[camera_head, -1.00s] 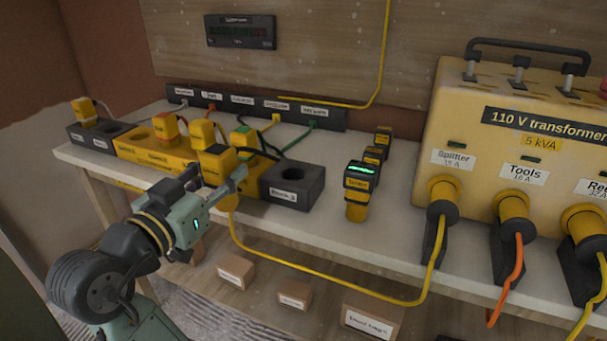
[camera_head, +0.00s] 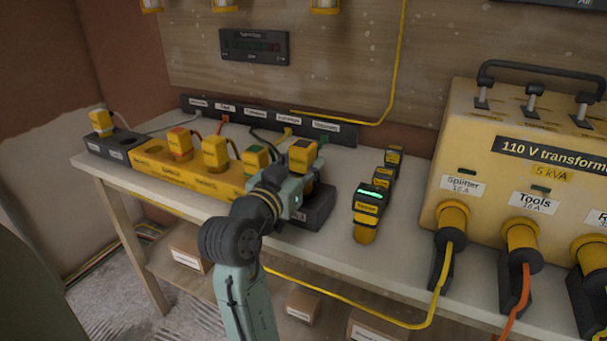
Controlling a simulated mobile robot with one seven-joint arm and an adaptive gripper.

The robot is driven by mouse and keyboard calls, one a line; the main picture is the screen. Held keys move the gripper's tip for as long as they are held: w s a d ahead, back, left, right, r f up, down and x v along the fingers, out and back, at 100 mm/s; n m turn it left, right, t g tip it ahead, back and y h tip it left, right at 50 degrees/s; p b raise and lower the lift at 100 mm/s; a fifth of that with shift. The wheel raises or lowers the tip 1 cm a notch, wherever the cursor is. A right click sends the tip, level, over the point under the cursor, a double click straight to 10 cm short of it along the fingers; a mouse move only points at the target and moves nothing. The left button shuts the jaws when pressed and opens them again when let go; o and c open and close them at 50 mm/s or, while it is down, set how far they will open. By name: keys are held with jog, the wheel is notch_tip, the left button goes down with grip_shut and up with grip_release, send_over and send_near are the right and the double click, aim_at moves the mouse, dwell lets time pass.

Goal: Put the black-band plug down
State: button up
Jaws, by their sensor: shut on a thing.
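My gripper (camera_head: 298,179) is shut on the black-band plug (camera_head: 302,154), a yellow plug with a dark band at its top. The gripper and plug are at the dark block (camera_head: 319,213) at the right end of the row on the bench. The gripper and arm hide the plug's lower part and much of the block. I cannot tell if the plug touches the block or is held above it. The yellow splitter box (camera_head: 200,181) is left of the block, with several plugs standing in it, one orange-banded (camera_head: 179,144) and one green-banded (camera_head: 255,159).
A handheld tester (camera_head: 368,208) with a green-lit screen stands right of the block, with similar devices behind it. A yellow transformer (camera_head: 473,150) fills the right side. Another dark block (camera_head: 112,149) with a plug is at the far left. A yellow cable (camera_head: 375,316) hangs along the front.

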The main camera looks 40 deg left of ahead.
jog(key=shift+w+f+p, duration=0.15)
jog(key=shift+f+p, duration=0.15)
jog(key=shift+f, duration=1.5)
jog(key=shift+f, duration=0.2)
jog(key=o, duration=1.2)
jog(key=shift+o, duration=0.2)
jog(key=shift+r, duration=0.1)
